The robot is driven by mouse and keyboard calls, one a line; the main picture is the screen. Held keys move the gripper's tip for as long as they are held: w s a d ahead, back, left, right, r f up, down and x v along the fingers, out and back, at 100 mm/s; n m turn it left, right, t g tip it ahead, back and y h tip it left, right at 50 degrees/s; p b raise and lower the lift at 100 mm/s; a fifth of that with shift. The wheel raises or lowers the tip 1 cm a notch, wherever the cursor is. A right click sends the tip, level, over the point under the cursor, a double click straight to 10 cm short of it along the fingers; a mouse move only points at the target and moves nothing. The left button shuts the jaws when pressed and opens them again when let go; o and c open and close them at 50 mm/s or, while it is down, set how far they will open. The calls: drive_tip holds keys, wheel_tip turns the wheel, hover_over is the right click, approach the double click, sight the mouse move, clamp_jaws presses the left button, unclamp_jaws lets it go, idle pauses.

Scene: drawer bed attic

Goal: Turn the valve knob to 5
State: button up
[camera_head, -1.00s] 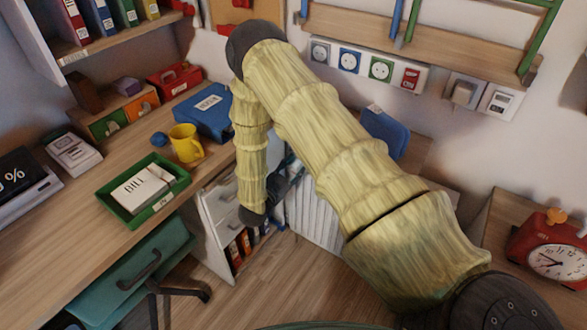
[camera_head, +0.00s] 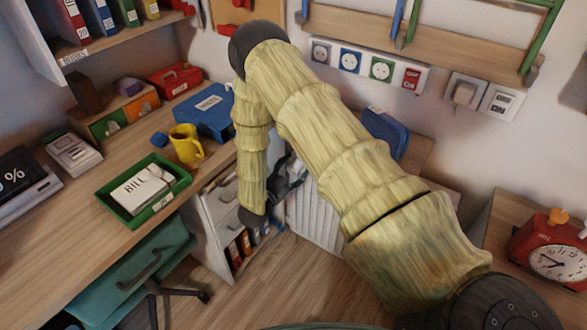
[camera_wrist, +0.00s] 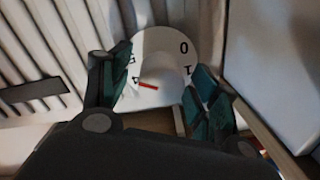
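The valve is a white round dial (camera_wrist: 178,48) with a pale knob (camera_wrist: 160,72) at its middle in the wrist view. Black numbers ring it; 0 is at the upper right and 1 at the right. A red mark (camera_wrist: 148,86) shows at the knob's lower left edge. My gripper (camera_wrist: 160,78) is open, with one dark teal finger on each side of the knob. A gap shows between the fingers and the knob. In the head view my gripper (camera_head: 287,176) is low by the white radiator (camera_head: 318,218), partly behind my arm; the valve is hidden there.
A green tray (camera_head: 165,200) and yellow mug (camera_head: 186,146) are on the desk. A red clock (camera_head: 548,250) stands at the right.

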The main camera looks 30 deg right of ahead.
drive_tip(key=v, duration=1.2)
idle(0.5)
drive_tip(key=s+a+f+n+y+p, duration=0.4)
drive_tip(key=s+f+n+y+p, duration=0.35)
drive_tip(key=s+n+y, duration=0.3)
drive_tip(key=s+a+n+g+y+p, duration=0.1)
drive_tip(key=s+a+n+g+y, duration=0.1)
drive_tip(key=s, duration=0.9)
drive_tip(key=s+a+r+n+g+y+p, duration=0.1)
drive_tip(key=s+a+n+g+y+p, duration=0.1)
drive_tip(key=s, duration=1)
drive_tip(key=a+n+g+y, duration=0.1)
drive_tip(key=n+g+y, duration=0.1)
drive_tip(key=n+g, duration=0.1)
drive_tip(key=shift+s+r+n, duration=0.25)
drive_tip(key=shift+s+n, duration=0.1)
